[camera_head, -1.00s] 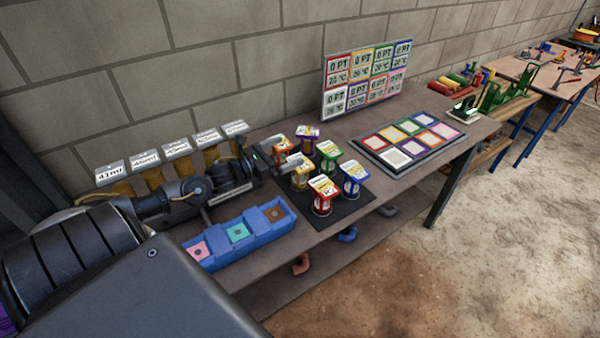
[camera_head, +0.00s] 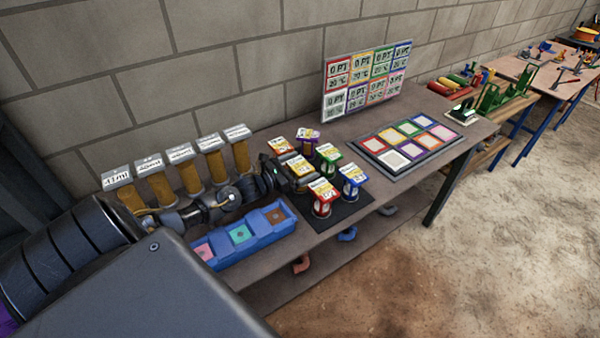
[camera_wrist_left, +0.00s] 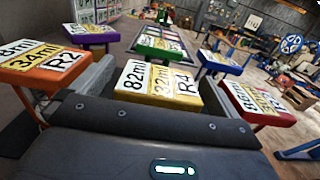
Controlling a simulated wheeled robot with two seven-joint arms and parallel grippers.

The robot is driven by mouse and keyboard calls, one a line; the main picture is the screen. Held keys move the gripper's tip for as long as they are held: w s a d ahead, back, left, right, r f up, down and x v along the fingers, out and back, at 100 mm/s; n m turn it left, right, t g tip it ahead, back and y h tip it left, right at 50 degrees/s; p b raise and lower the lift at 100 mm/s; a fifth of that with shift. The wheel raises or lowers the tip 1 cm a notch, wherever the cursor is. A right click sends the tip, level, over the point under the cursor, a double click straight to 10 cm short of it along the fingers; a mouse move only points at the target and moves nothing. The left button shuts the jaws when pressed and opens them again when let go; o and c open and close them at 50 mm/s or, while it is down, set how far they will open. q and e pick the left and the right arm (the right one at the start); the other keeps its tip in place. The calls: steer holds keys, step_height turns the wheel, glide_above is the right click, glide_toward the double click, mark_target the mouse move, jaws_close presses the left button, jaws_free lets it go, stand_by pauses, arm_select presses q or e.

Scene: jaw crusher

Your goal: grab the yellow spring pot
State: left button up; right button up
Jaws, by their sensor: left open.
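The yellow spring pot (camera_head: 299,166) stands in the middle of a cluster of pots on a dark mat (camera_head: 347,208). Its labelled lid also shows in the left wrist view (camera_wrist_left: 160,82), straight ahead between the two fingers. My left gripper (camera_head: 289,174) is open, low at the pot, with one finger on each side of it. I cannot tell whether the fingers touch it. The pot's lower body is hidden by the gripper. My right gripper is not in view.
Close around are an orange pot (camera_head: 281,146), purple pot (camera_head: 307,134), green pot (camera_head: 328,152), red pot (camera_head: 322,191) and blue pot (camera_head: 353,175). A blue three-bay tray (camera_head: 262,245) and several amber columns (camera_head: 160,188) flank my arm. A coloured pad board (camera_head: 409,141) lies right.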

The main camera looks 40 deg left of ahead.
arm_select(q)
steer(key=shift+x, duration=1.05)
steer(key=shift+s, duration=0.1)
steer(key=shift+c, duration=1.1)
steer(key=c, duration=1)
steer(key=shift+r, duration=0.1)
steer(key=shift+r+b, duration=0.4)
steer(key=shift+r, duration=0.05)
steer(key=w+d+r+b, duration=0.2)
steer(key=d+r, duration=0.2)
steer(key=w+d+r+b, duration=0.2)
steer(key=d+r, duration=0.2)
steer(key=w+d+r+b, duration=0.2)
steer(key=d+r, duration=0.2)
steer(key=shift+w+d+b, duration=0.15)
steer(key=shift+w+b, duration=0.2)
steer(key=shift+w, duration=0.05)
